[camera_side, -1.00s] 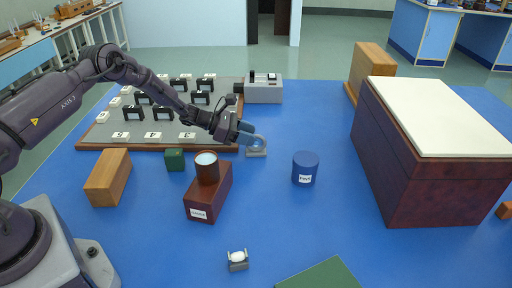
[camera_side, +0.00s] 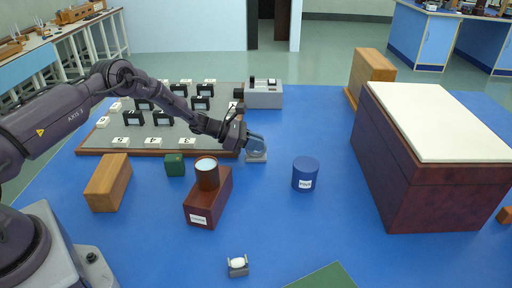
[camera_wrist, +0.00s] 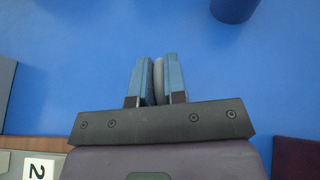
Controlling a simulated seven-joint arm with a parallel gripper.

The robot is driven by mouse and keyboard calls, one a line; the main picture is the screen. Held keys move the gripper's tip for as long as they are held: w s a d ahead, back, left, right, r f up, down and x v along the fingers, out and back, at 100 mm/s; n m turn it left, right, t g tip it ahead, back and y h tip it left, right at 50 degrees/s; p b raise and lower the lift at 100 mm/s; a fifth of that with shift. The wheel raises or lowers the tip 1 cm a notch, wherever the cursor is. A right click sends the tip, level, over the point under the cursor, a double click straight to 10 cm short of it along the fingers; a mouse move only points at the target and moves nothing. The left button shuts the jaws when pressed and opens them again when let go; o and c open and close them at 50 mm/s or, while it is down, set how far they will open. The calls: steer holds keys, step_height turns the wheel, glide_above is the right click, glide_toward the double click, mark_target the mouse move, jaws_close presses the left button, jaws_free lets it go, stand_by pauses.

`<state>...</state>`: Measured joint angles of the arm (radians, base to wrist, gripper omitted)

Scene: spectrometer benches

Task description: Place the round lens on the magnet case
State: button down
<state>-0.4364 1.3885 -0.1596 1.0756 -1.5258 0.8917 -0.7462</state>
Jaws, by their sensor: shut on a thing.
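My gripper (camera_side: 258,144) is at the right edge of the grey board, fingers pointing right. In the wrist view its blue fingers (camera_wrist: 156,82) are shut on a thin grey piece seen edge-on (camera_wrist: 158,80), which appears to be the round lens (camera_side: 255,146). A small pale holder (camera_side: 257,157) is just below it in the side view; I cannot tell whether the lens still touches it. A dark red labelled case (camera_side: 207,208) stands in the middle with a brown cylinder (camera_side: 207,176) on top. A blue labelled cylinder (camera_side: 305,174) stands to its right. The labels are too small to read, so the magnet case is uncertain.
A wooden block (camera_side: 108,184) and a green cube (camera_side: 174,165) stand left of the red case. A large white-topped box (camera_side: 437,120) fills the right. A grey instrument (camera_side: 264,96) is behind my gripper. A small holder with a white piece (camera_side: 238,265) is in front. Blue table between is clear.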

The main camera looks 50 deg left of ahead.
steer(key=shift+r, duration=0.55)
steer(key=s+d+r, duration=0.2)
steer(key=s+r, duration=1)
steer(key=s, duration=0.2)
step_height(320, 180, up, 13)
steer(key=s+d+f+m+g+h, duration=0.2)
steer(key=s+f+m+g+h, duration=0.3)
steer(key=s+m+g, duration=0.45)
step_height(320, 180, up, 5)
steer(key=m+g+y, duration=0.6)
steer(key=m+y, duration=2.1)
steer(key=m, duration=0.5)
glide_above(106, 171)
steer(key=shift+n+t, duration=0.25)
steer(key=shift+n, duration=0.1)
steer(key=shift+d+f, duration=0.1)
steer(key=shift+f, duration=9.35)
